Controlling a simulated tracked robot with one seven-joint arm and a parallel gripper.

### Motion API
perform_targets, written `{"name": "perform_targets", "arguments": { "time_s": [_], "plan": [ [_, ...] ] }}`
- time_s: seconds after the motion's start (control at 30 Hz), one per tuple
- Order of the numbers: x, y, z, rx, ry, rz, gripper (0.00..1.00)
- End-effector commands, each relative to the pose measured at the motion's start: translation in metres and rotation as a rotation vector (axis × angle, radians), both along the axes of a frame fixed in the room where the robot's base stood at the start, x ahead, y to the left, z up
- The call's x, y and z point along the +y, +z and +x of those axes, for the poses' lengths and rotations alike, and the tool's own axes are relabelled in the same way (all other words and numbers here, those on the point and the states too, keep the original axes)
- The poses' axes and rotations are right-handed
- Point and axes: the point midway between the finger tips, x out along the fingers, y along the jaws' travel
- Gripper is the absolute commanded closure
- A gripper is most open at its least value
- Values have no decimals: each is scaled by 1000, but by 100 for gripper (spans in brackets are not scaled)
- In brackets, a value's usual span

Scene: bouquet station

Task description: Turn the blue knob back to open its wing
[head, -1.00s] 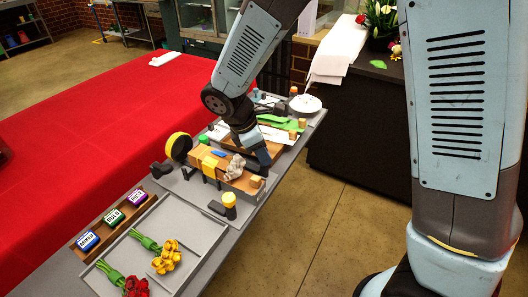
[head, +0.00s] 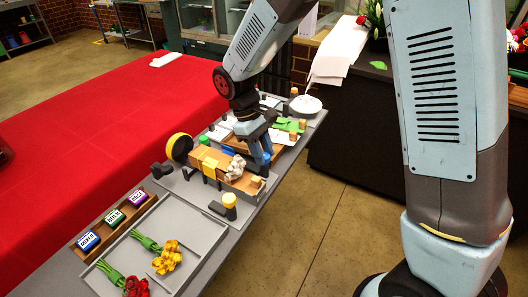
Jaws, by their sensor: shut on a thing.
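My gripper (head: 262,156) points down over the far right part of the wooden fixture on the grey bench. It is shut on what looks like the blue knob (head: 267,158), a small patch of blue at the fingertips; the fingers hide most of it. The wooden block (head: 212,164) with a yellow band lies just left of the gripper, with a crumpled pale bundle (head: 235,167) on it. Another bit of blue (head: 228,150) shows behind the block. I cannot make out the wing or its angle.
A grey tray (head: 195,234) with red and yellow flowers lies nearer. Labelled boxes (head: 113,221) line its left. Green-topped and wooden pegs stand beyond the gripper.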

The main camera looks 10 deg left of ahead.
Motion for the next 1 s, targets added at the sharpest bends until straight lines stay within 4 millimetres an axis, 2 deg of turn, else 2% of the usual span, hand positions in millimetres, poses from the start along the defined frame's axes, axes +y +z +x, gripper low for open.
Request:
{"name": "perform_targets", "arguments": {
  "time_s": [0.6,1.0],
  "plan": [
    [-1,0,1,3,-532,3,97],
    [-2,0,2,2,-690,3,97]
  ]
}}
